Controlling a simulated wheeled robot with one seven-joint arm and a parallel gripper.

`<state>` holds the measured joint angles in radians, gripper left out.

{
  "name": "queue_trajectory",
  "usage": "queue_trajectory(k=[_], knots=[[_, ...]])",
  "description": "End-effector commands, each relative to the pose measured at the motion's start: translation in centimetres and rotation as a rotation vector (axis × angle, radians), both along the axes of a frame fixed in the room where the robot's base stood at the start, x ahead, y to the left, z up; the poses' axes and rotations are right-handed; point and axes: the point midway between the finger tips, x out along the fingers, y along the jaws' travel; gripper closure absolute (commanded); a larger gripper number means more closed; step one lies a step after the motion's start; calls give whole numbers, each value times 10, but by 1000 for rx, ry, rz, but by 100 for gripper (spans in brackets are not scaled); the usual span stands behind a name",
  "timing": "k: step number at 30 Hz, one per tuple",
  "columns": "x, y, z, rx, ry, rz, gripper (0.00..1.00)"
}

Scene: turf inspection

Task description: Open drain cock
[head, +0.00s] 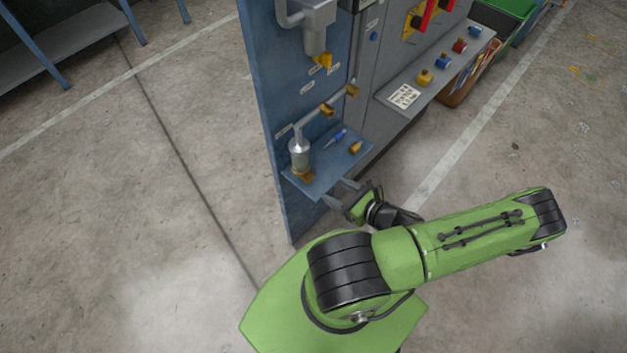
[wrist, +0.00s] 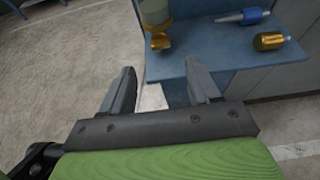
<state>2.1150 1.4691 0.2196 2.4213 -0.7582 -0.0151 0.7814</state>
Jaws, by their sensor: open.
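A silver cylindrical bowl (head: 299,155) hangs from a pipe on the blue panel, over a small blue shelf (head: 328,172). A brass-coloured fitting at its bottom (head: 306,176) looks like the drain cock. It also shows in the wrist view (wrist: 160,42), just beyond my fingertips, below the bowl (wrist: 155,12). Whether the cock is turned open or closed is too small to tell. My gripper (head: 340,193) is at the shelf's front edge, open and empty. In the wrist view the two fingers (wrist: 160,68) are spread apart, short of the fitting and not touching it.
A blue-handled tool (head: 336,137) and a loose brass piece (head: 356,147) lie on the shelf, right of the bowl. Brass fittings (head: 327,110) stick out above. A grey console (head: 430,84) with coloured knobs stands right. The floor left of the panel is clear.

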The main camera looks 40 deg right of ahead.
Motion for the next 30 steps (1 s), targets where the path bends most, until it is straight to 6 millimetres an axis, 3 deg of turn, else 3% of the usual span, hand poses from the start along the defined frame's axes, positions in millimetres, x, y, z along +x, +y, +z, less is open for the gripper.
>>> queue_trajectory(k=[3,9,14,21,23,30], knots=[[30,2,-13,1,-3,6,39],[70,3,-30,0,-1,4,39],[84,3,-36,-1,1,2,39],[86,3,-36,-1,1,2,39],[86,3,-36,-1,1,2,45],[86,3,-36,-2,2,2,82]])
